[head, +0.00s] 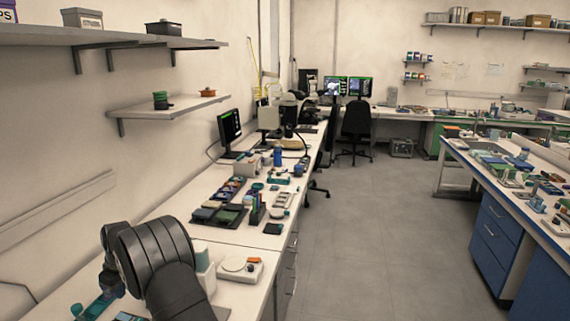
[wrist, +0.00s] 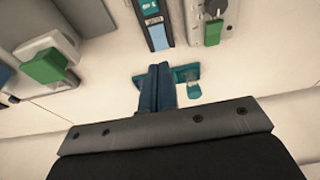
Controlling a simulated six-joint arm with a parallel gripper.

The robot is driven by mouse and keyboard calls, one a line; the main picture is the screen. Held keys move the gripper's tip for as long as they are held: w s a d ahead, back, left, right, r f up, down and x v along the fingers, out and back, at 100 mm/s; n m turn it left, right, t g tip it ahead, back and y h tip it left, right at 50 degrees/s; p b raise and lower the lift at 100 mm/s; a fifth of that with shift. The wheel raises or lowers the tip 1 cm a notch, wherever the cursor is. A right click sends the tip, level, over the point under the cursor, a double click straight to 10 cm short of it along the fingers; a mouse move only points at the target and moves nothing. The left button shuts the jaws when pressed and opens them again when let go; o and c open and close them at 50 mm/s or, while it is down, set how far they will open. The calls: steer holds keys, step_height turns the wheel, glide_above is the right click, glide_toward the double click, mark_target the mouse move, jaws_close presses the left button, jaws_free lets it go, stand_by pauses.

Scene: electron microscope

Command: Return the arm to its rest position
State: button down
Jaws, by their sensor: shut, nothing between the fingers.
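My gripper (wrist: 157,70) shows in the wrist view with its two dark blue fingers together and nothing between them. In the head view my dark arm is folded over the near left end of the bench (head: 225,253). A teal piece (head: 97,305) lies at the lower left below the arm.
Beyond the fingers are a teal-edged strip (wrist: 153,22) and a grey device with a green part (wrist: 212,28). A grey device with a green block (wrist: 45,66) is at left. In the head view, a white scale-like device (head: 240,269) stands right of the arm. The floor (head: 370,230) is clear.

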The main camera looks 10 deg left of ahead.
steer(key=x, duration=0.2)
steer(key=a+x, duration=0.1)
steer(key=x, duration=0.2)
steer(key=shift+a, duration=0.1)
steer(key=shift+a+f+h, duration=0.1)
steer(key=shift+f+h, duration=0.25)
steer(key=shift+h, duration=0.05)
steer(key=d+r+y, duration=0.1)
steer(key=d+r, duration=0.3)
steer(key=r, duration=0.9)
steer(key=d+r, duration=0.5)
steer(key=r, duration=0.8)
steer(key=x, duration=1)
steer(key=shift+a+f, duration=0.25)
steer(key=shift+a, duration=0.15)
steer(key=shift+w, duration=0.1)
